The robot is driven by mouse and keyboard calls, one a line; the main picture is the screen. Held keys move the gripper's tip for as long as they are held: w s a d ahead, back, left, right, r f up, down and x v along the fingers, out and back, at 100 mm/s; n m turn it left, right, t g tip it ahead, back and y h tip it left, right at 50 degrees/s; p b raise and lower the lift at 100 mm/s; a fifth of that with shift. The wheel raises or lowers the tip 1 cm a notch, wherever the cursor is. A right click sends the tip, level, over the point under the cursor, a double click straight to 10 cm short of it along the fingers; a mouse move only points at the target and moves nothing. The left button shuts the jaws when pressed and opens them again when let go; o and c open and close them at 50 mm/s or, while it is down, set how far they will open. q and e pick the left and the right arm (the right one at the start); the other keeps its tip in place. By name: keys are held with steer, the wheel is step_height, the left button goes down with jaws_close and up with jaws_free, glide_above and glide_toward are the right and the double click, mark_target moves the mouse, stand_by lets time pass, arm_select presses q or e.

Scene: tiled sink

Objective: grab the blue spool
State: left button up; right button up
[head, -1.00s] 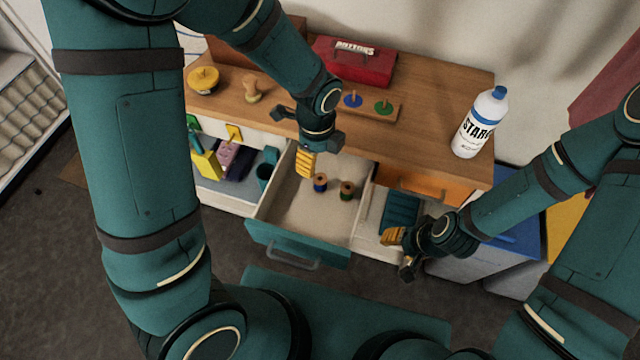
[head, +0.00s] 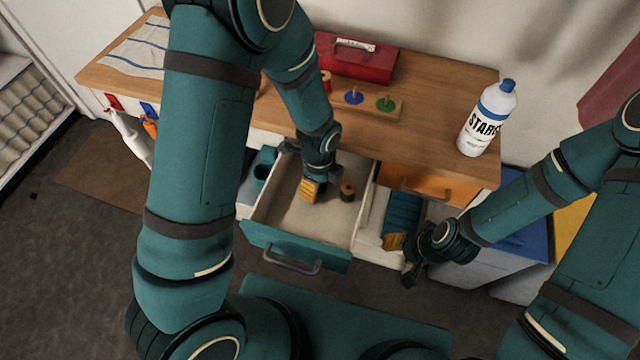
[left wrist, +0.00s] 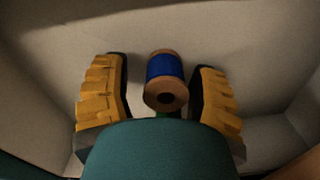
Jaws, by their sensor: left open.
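The blue spool (left wrist: 165,70) has wooden ends and blue thread. In the head view my left gripper (head: 311,190) is down inside the open drawer (head: 282,228) and hides most or all of the blue spool. The gripper is open. My right gripper (head: 402,257) is outside the drawer, to its right; its opening is unclear.
The drawer walls surround both. On the worktop are a red toolbox (head: 354,57), a peg board with discs (head: 370,105) and a white bottle (head: 487,120).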

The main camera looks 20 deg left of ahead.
arm_select(q)
steer(key=shift+f, duration=0.45)
steer(key=c, duration=0.8)
steer(key=shift+c, duration=0.2)
steer(key=shift+r, duration=0.15)
